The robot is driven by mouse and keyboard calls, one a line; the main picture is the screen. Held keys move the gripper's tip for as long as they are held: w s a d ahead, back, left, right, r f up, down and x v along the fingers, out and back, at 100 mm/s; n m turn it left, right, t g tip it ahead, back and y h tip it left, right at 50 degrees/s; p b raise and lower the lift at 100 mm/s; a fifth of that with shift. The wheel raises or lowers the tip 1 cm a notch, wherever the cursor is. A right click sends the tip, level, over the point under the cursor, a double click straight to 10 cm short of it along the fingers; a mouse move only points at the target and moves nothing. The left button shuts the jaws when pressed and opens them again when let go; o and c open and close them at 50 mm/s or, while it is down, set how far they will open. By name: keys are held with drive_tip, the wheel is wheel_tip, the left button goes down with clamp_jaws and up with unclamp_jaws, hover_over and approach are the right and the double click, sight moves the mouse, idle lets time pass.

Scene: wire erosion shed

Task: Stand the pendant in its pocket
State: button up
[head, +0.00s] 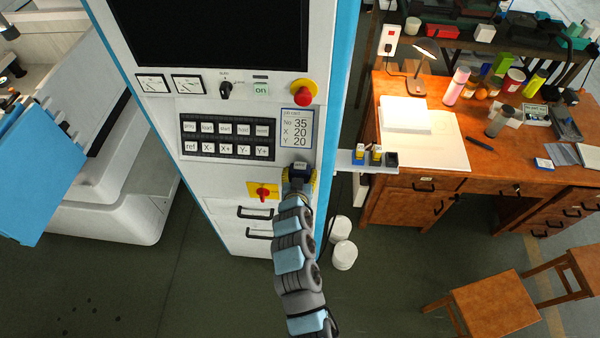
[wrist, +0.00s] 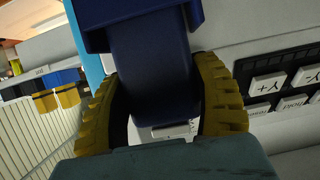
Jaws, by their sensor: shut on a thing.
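The pendant, a dark blue body (wrist: 148,60), fills the middle of the wrist view, between the yellow ribbed fingers of my gripper (wrist: 160,105). My gripper is shut on it. In the head view my gripper (head: 300,182) is in front of the white cabinet, just below the job card, with the dark top of the pendant (head: 300,166) showing above the fingers. Its lower end is mostly hidden. A small pale shelf (head: 346,166) to the right of my gripper carries two blue-and-yellow pieces (head: 360,155) and a black holder (head: 391,159), which looks empty.
The cabinet has a keypad (head: 227,139), a red stop button (head: 303,97) and a red-yellow switch (head: 263,192) close to my gripper. A wooden desk (head: 390,205) stands right of the shelf. White containers (head: 344,255) stand on the floor below.

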drive_tip(key=shift+f, duration=0.1)
drive_tip(key=shift+f+b, duration=0.3)
drive_tip(key=shift+b, duration=0.15)
drive_tip(key=shift+f, duration=0.2)
drive_tip(key=o, duration=1.3)
drive_tip(key=shift+c, duration=0.2)
drive_tip(key=shift+r, duration=0.15)
